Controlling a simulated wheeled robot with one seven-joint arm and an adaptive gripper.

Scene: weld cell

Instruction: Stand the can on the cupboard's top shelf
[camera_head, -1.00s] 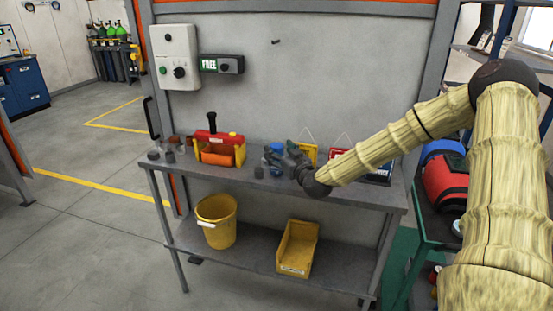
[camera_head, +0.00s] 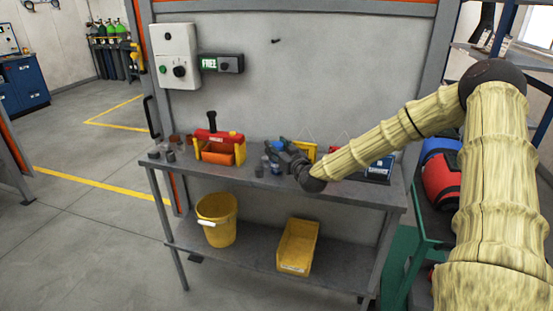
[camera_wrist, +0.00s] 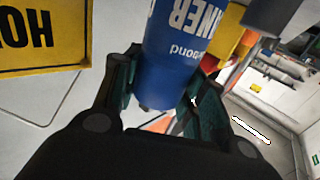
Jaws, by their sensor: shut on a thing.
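The can is blue with white lettering and shows in the wrist view (camera_wrist: 178,45), between my fingers. My gripper (camera_wrist: 163,92) is shut on it, one finger on each side.
A red and yellow toolbox (camera_head: 222,138) stands left of my gripper, with small grey cylinders (camera_head: 162,156) further left. Yellow and red signs are behind my wrist. A yellow bucket (camera_head: 217,220) and a yellow bin (camera_head: 297,246) sit on the lower shelf.

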